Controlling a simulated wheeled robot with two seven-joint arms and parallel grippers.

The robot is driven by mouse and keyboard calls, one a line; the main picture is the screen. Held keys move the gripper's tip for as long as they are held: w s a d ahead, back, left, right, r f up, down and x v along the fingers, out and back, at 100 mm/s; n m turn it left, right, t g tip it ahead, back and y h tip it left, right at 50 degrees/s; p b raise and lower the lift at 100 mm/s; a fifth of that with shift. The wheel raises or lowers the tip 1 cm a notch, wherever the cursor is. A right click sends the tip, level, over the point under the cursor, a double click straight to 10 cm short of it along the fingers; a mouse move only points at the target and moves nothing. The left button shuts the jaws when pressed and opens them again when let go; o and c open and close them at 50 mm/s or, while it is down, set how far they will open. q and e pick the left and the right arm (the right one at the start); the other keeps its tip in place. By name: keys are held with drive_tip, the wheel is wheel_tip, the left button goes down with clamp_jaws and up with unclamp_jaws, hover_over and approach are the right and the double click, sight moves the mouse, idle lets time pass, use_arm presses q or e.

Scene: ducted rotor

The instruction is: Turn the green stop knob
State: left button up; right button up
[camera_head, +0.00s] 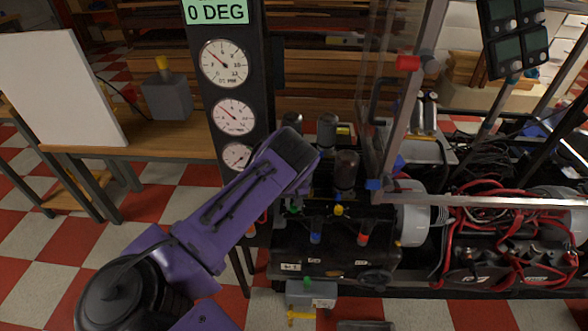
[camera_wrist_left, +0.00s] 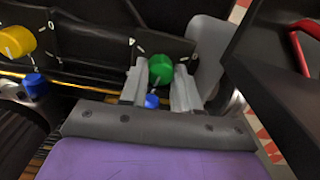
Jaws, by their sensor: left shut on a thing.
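The green stop knob (camera_wrist_left: 159,69) is a round knob with a pale mark on the dark panel in the left wrist view. My left gripper (camera_wrist_left: 159,88) has one grey finger on each side of it and is shut on it. A small blue part (camera_wrist_left: 152,101) shows just below the knob, between the fingers. In the head view my left gripper (camera_head: 297,199) is at the left end of the black unit, and the knob is largely hidden there by the hand. My right gripper does not show.
A yellow knob (camera_wrist_left: 17,41) and a blue knob (camera_wrist_left: 35,84) are left of the fingers. The black unit (camera_head: 330,255) also has red (camera_head: 362,239) and yellow (camera_head: 338,210) knobs. A gauge post (camera_head: 233,80) stands behind my arm. A clear framed panel (camera_head: 395,90) rises to the right.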

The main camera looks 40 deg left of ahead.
sight(294, 206)
use_arm(q)
drive_tip(key=shift+n, duration=0.9)
drive_tip(key=o, duration=1.1)
drive_tip(key=shift+c, duration=0.2)
drive_tip(key=shift+r, duration=0.1)
wheel_tip(294, 206, up, 10)
drive_tip(key=shift+r+p, duration=0.2)
drive_tip(key=shift+p, duration=0.15)
drive_tip(key=shift+d, duration=0.1)
